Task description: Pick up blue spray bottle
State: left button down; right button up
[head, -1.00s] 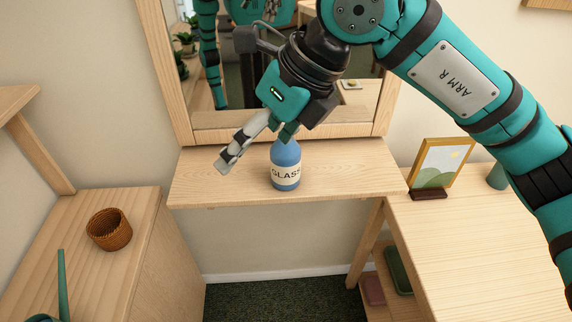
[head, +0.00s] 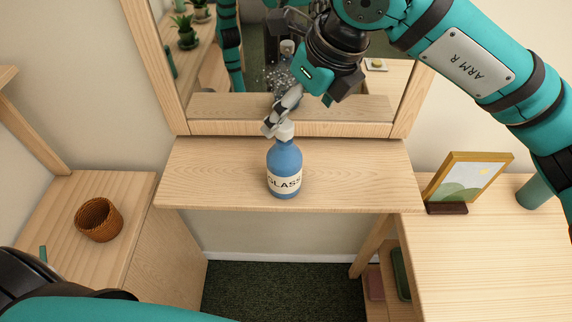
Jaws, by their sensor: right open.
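The blue spray bottle (head: 285,158) stands upright on the pale wooden shelf (head: 220,178) under the mirror, its cream label reading "GLASS". Its white top shows just below my right gripper (head: 281,118). That gripper is open and comes down from the upper right. One grey-and-black finger lies at the bottle's top, slightly to its left; I cannot tell whether it touches. The other finger is hard to make out, and the gripper partly hides the spray head. My left gripper is out of view; only a teal and dark part of my left arm shows at lower left.
A framed mirror (head: 235,128) rises behind the shelf, with pale specks before or in it. A woven basket (head: 99,220) sits on the left cabinet. A picture frame (head: 470,180) and a teal cup (head: 535,192) stand on the right desk. The shelf is otherwise clear.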

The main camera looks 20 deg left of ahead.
aim_at(287, 128)
jog(key=p+x, duration=0.1)
jog(key=x, duration=0.4)
jog(key=shift+w+a+f+p, duration=0.1)
jog(key=shift+a+f+p, duration=0.1)
jog(key=shift+f+p, duration=0.1)
jog(key=p+x, duration=0.1)
jog(key=x, duration=0.1)
jog(key=shift+w+a+f, duration=0.1)
jog(key=shift+f, duration=0.15)
jog(key=p+x, duration=0.2)
jog(key=x, duration=0.1)
jog(key=shift+w+a+f, duration=0.15)
jog(key=shift+f, duration=0.15)
jog(key=shift+a+f, duration=0.1)
jog(key=shift+f, duration=0.3)
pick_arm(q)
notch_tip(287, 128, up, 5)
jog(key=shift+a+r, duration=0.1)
pick_arm(e)
jog(key=c, duration=1.9)
